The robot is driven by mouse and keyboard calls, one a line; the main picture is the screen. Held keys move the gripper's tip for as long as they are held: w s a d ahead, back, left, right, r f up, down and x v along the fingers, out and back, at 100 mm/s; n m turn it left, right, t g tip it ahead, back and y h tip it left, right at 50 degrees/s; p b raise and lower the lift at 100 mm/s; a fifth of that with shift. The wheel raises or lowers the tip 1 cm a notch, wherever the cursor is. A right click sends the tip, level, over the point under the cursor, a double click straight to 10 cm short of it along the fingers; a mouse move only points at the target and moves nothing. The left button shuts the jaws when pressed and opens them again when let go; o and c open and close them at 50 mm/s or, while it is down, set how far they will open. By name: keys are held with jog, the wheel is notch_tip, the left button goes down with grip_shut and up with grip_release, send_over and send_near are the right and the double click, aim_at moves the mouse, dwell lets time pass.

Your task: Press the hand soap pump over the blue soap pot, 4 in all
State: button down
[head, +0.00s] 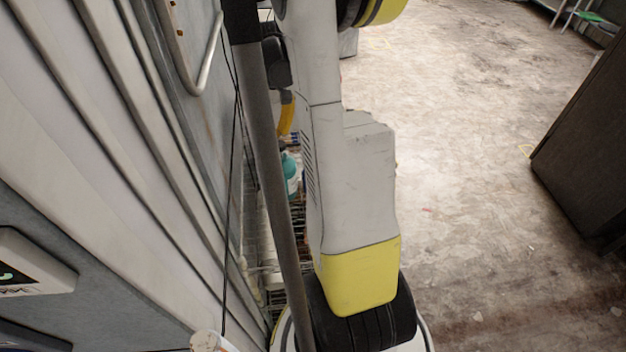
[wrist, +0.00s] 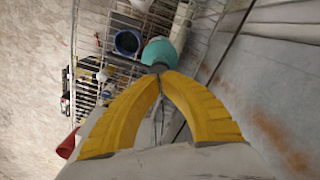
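In the wrist view my gripper's yellow fingers (wrist: 159,76) are together at the tips, with nothing clearly held between them. The tips overlap a teal rounded thing, apparently the hand soap pump (wrist: 160,49). The blue soap pot (wrist: 128,42), a round blue-rimmed vessel with a dark inside, stands just left of the pump. In the head view the teal and white pump (head: 291,172) shows partly behind my arm, below a yellow finger (head: 287,116). The pot is hidden there.
The pot and pump are at a wire rack (wrist: 90,72) with small items. A red thing (wrist: 70,143) lies at lower left in the wrist view. A ribbed wall (head: 110,130) runs close on the left. A dark cabinet (head: 590,140) stands right; the floor (head: 470,130) between is open.

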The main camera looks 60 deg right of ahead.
dwell(0.5)
notch_tip(320, 180, up, 6)
jog(key=p, duration=0.3)
jog(key=shift+p, duration=0.35)
dwell(0.3)
